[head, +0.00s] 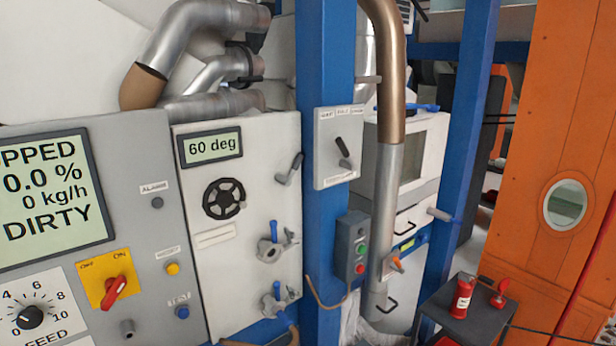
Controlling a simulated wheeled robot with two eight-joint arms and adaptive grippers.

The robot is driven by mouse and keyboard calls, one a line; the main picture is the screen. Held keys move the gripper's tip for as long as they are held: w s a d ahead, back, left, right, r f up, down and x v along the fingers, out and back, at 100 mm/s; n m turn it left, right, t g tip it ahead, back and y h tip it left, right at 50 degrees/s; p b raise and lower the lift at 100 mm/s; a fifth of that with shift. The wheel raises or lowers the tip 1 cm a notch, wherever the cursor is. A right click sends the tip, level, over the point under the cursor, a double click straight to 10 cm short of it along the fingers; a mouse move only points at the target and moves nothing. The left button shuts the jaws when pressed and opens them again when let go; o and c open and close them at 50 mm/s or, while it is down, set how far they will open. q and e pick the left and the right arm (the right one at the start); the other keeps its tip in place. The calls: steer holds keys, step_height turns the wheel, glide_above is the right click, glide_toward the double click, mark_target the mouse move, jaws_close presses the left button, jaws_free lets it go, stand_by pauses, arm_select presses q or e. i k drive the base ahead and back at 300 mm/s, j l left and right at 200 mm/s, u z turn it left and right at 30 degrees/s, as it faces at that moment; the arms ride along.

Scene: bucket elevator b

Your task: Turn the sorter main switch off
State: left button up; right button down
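A red rotary switch (114,291) sits on a yellow plate (94,273) marked OFF and ON, on the grey panel at the left. Its handle is tilted up and right, towards ON. At the right, behind a vertical pipe, a white cabinet (432,160) with a grey window carries a small orange-handled knob (397,263), partly beside the pipe. I cannot tell from labels which switch is the sorter's. Neither gripper is in view.
A blue post (325,220) holds a lever box (339,148) and a push-button box (352,248). The vertical pipe (388,190) stands before the white cabinet. A small dark table (468,322) holds red items at lower right, beside an orange wall (560,130).

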mark_target(114, 287)
steer(key=u, duration=1.25)
